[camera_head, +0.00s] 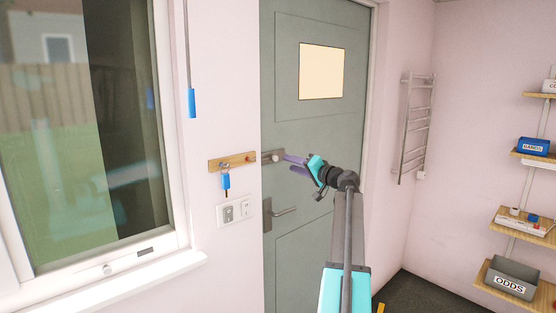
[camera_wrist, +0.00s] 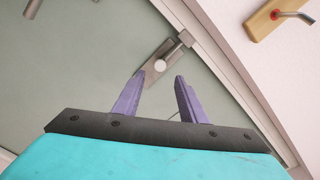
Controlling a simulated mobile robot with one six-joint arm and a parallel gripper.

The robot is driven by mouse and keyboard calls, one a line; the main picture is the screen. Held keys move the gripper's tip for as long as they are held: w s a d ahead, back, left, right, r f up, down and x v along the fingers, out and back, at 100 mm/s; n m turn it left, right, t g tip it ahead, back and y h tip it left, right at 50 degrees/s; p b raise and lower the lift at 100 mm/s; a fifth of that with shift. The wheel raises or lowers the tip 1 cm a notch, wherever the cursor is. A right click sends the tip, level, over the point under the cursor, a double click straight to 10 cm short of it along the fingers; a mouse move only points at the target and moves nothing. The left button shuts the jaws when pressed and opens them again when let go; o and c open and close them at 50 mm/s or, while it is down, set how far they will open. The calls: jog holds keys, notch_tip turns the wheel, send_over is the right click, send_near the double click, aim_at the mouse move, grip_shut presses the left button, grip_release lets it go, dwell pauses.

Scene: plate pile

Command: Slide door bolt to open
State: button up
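The grey-green door (camera_head: 318,140) appears shut in its frame. A metal door bolt (camera_head: 267,156) with a pale round knob (camera_head: 276,158) is mounted on its left edge, above the handle. In the wrist view the bolt plate (camera_wrist: 151,78) lies at a slant, and its knob (camera_wrist: 160,66) shows ahead, roughly between my fingertips. The bolt's end reaches toward the door's edge beside the frame. My gripper (camera_head: 292,163) is open and empty just right of the knob. Its two purple fingers are spread in the wrist view (camera_wrist: 160,78); I cannot tell whether either touches the bolt.
A lever handle (camera_head: 283,211) is below the bolt. Left of the door are a wooden key rack (camera_head: 238,160) with a blue-tagged key (camera_head: 226,181), and a switch plate (camera_head: 235,210). A towel rail (camera_head: 416,125) and shelves with boxes (camera_head: 510,279) are to the right.

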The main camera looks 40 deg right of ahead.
aim_at(277, 159)
jog(key=w, duration=0.2)
jog(key=w+p, duration=0.1)
jog(key=w, duration=0.2)
jog(key=w+p, duration=0.1)
jog(key=w, duration=0.1)
jog(key=shift+w+d, duration=0.25)
jog(key=shift+w, duration=0.05)
grip_shut()
